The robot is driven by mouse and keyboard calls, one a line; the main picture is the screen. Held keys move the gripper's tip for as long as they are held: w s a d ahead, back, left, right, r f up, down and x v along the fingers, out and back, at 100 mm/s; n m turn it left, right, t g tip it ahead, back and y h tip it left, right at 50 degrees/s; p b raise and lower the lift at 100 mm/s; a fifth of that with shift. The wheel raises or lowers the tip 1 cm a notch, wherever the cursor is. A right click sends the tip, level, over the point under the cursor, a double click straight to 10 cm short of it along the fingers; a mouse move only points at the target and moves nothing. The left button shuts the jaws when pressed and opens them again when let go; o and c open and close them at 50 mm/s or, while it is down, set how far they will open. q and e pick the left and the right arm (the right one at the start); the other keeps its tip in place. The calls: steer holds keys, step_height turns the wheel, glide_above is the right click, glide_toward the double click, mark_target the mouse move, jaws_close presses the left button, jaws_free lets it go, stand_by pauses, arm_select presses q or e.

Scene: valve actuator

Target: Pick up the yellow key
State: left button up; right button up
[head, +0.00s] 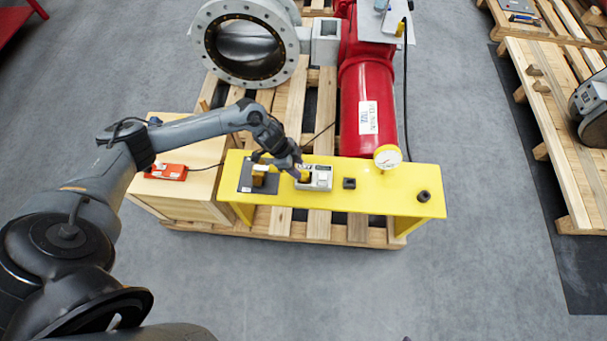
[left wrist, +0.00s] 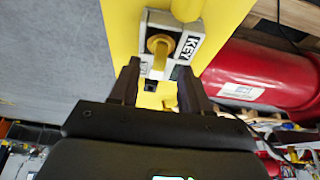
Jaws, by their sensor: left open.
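The yellow key (left wrist: 159,46) shows in the left wrist view as a round yellow piece with a stem, seated in a pale box (left wrist: 190,32) labelled "KEY". In the head view the box (head: 322,181) sits on the yellow bench (head: 378,200), and the key is mostly hidden by my left gripper (head: 297,172). In the left wrist view my left gripper (left wrist: 157,76) is open, its dark fingers apart just short of the key. I cannot tell whether either finger touches the box. My right gripper is out of view.
A black plate (head: 245,184) with a yellow piece (head: 259,172) lies left of the box. A black socket (head: 349,183), a gauge (head: 387,157) and a black knob (head: 423,196) are to its right. The red actuator cylinder (head: 368,90) stands behind. An orange-red device (head: 166,172) lies on the left crate.

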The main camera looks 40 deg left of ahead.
mark_target(303, 172)
arm_select(q)
steer(key=shift+w+d+b+x, duration=0.1)
steer(key=shift+b+x, duration=0.3)
steer(key=shift+x, duration=0.8)
steer(key=shift+w+d+b+x, duration=0.15)
steer(key=shift+b+x, duration=0.2)
steer(key=shift+x, duration=0.8)
steer(key=shift+r, duration=0.15)
jaws_close()
